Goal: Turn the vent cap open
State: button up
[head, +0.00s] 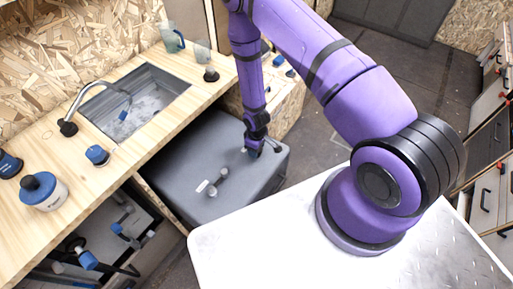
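A grey box-shaped tank (180,165) stands beside the wooden counter, below its top. A small grey fitting with a rounded end and a short stem (218,180) sits on its top face; I cannot tell whether this is the vent cap or a handle. A small white label lies beside it. My gripper (254,151) points down at the tank's far right part, above and to the right of the fitting in the picture. It looks apart from the fitting. Its fingers are dark and small here, so their opening is unclear. They may hide a part on the tank.
The wooden counter (115,172) holds a sink (150,100), a tap, a blue-capped container (43,191) and several small items. Open storage with blue-topped items lies below it. My pale base top fills the lower right. Drawers with handles (487,199) line the right; dark floor lies between.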

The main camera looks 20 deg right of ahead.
jog(key=shift+m, duration=0.6)
jog(key=o, duration=0.9)
jog(key=shift+o, duration=0.2)
notch_tip(320, 180, up, 11)
jog(key=shift+w, duration=0.1)
dwell(0.5)
